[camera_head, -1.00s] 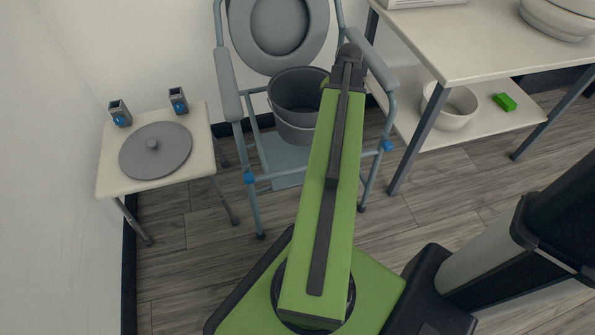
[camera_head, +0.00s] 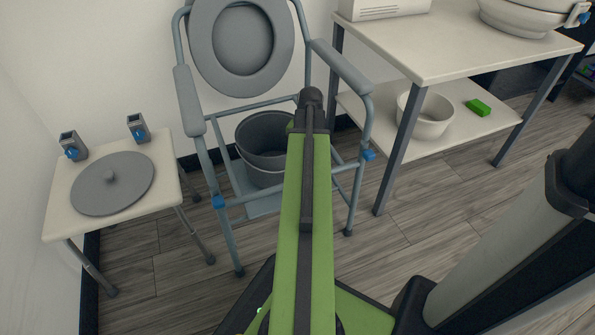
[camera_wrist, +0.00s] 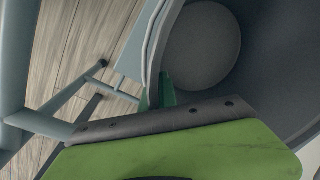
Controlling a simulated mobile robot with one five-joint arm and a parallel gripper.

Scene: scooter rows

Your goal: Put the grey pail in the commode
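The grey pail (camera_head: 262,150) is upright inside the frame of the commode (camera_head: 186,100), between its armrests and below its raised seat. The shelf or floor panel under it is partly covered; I cannot tell whether the pail's base touches it. In the wrist view the pail's inside (camera_wrist: 255,75) fills the right side. My gripper (camera_wrist: 155,93) has one green finger inside the pail's rim and one outside, close against the wall. It looks shut on the rim. In the head view my arm hides the gripper and the pail's right edge.
A small table (camera_head: 70,222) at left bears a round grey lid (camera_head: 112,190) and two small grey holders with blue parts. A two-level white table (camera_head: 430,50) stands close at right, with a white bowl (camera_head: 432,125) and a green block (camera_head: 478,107) on its lower shelf.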

